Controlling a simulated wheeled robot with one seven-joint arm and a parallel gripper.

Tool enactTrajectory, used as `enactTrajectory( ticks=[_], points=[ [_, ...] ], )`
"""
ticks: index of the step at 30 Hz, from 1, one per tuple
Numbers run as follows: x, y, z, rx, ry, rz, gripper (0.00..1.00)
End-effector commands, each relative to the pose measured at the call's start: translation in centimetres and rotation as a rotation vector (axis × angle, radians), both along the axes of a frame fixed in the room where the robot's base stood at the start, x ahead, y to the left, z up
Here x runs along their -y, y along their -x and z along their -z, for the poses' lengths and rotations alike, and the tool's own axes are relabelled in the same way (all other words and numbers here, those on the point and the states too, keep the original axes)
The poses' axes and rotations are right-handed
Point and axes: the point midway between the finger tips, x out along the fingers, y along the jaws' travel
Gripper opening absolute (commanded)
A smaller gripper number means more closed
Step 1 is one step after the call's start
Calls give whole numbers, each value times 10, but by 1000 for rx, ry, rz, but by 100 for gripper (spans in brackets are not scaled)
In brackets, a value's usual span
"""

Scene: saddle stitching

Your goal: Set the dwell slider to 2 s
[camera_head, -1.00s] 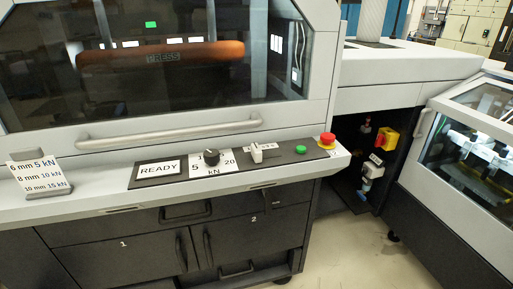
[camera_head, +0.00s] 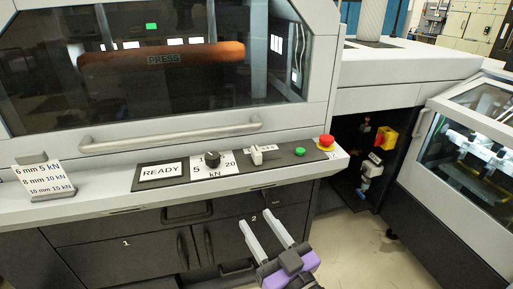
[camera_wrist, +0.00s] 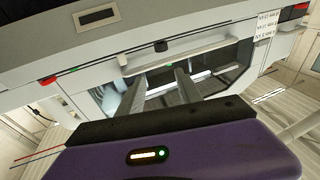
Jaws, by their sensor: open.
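The dwell slider, a pale upright handle (camera_head: 257,154), stands on the dark control panel (camera_head: 285,157) between the knob and the green button. Its scale marks are partly hidden behind the handle and too small to read. My gripper (camera_head: 256,219) is open and empty, below and in front of the panel's front edge and apart from the slider. In the wrist view its two fingers (camera_wrist: 158,82) point at the front of the machine, and a small pale piece (camera_wrist: 121,60) that looks like the slider shows beyond them.
A black force knob (camera_head: 212,159) and a READY display (camera_head: 161,171) are left of the slider. A green button (camera_head: 300,152) and a red emergency stop (camera_head: 327,140) are to its right. A long handle (camera_head: 170,135) runs behind the panel. A card (camera_head: 45,178) stands at left.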

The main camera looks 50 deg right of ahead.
Motion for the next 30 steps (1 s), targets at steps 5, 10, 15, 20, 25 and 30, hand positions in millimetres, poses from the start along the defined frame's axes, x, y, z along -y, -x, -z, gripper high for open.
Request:
enactTrajectory(
  ticks=[5,10,15,20,25,30],
  points=[
    [55,-50,-41,33,26,92,42],
    [103,-83,-68,19,24,173,42],
    [129,-102,-59,-59,-21,229,42],
    [135,-100,-35,-124,-73,256,42],
    [144,-112,-35,-124,-84,257,42],
    [159,-134,-35,-124,-85,257,42]
  ],
)
